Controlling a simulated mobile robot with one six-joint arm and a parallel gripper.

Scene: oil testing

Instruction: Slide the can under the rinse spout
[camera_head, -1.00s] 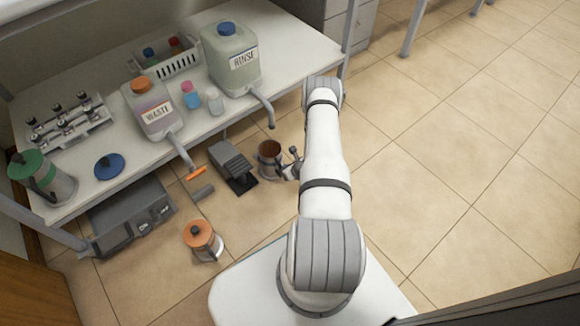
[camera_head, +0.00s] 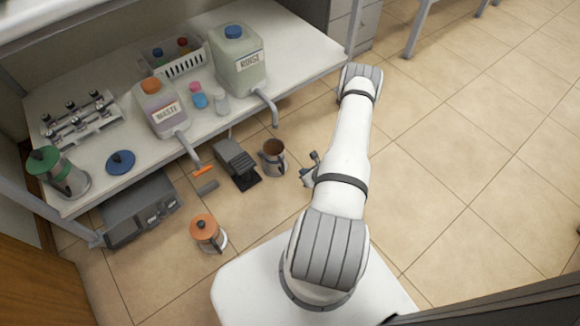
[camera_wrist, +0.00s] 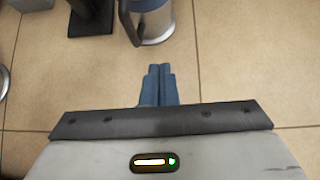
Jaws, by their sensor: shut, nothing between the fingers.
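The open can (camera_head: 272,158), silver with a brown inside and a dark handle, stands upright on the floor beside the pedal. The grey rinse spout (camera_head: 268,106) bends down over the bench edge from the rinse jug (camera_head: 240,62), above and near the can. My gripper (camera_head: 304,180) is to the right of the can, apart from it, shut and empty. In the wrist view the lower part of the can (camera_wrist: 157,22) and its handle show at the top, just ahead of my shut blue fingertips (camera_wrist: 158,68). The can's top is cut off there.
A grey pedal with a black base (camera_head: 236,160) stands left of the can. An orange-lidded can (camera_head: 207,232) stands nearer me on the floor. The waste jug (camera_head: 160,108) has its spout over an orange-grey piece. The floor to the right is clear.

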